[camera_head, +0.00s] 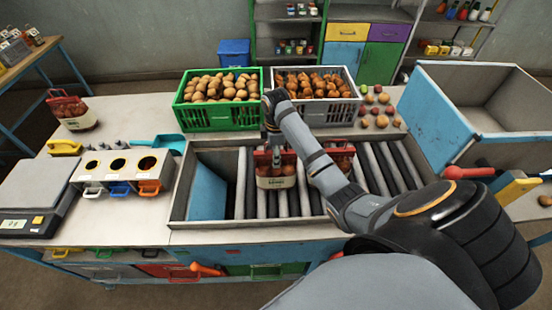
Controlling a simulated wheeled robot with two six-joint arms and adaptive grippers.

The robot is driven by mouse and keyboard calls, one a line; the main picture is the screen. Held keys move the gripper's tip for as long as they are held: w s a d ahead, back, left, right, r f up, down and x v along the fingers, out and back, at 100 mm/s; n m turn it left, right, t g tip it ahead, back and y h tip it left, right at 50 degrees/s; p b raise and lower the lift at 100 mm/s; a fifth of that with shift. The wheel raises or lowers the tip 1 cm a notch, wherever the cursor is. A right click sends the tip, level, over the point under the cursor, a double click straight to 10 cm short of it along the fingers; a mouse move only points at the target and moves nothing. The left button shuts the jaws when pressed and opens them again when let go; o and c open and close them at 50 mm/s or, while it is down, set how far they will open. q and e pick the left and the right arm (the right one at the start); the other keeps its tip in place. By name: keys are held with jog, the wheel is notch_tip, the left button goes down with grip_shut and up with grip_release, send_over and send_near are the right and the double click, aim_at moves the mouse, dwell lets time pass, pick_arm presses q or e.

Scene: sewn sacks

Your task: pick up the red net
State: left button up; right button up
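A red net sack (275,168) with a pale label band stands on the roller bed (294,204) in the middle of the bench. A second red net sack (342,154) is on the rollers to its right, partly hidden behind my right arm. A third red net sack (71,109) stands on the bench at the far left. My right gripper (275,148) points down at the top of the middle sack. Its fingers are small and overlap the sack, so I cannot tell whether they grip it. My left gripper is not in view.
Behind the rollers stand a green crate (219,117) and a grey crate (327,111), both full of potatoes or similar produce. Loose produce (381,121) lies right of them. A large blue-sided bin (436,112) is at right; a scale (38,196) is at left.

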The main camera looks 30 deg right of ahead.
jog(key=shift+f, duration=0.15)
jog(key=shift+c, duration=1.2)
jog(key=shift+d, duration=0.1)
jog(key=shift+c, duration=1.2)
jog(key=shift+s, duration=0.1)
jog(key=c, duration=0.5)
grip_shut()
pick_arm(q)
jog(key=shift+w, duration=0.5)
pick_arm(e)
jog(key=shift+f, duration=0.1)
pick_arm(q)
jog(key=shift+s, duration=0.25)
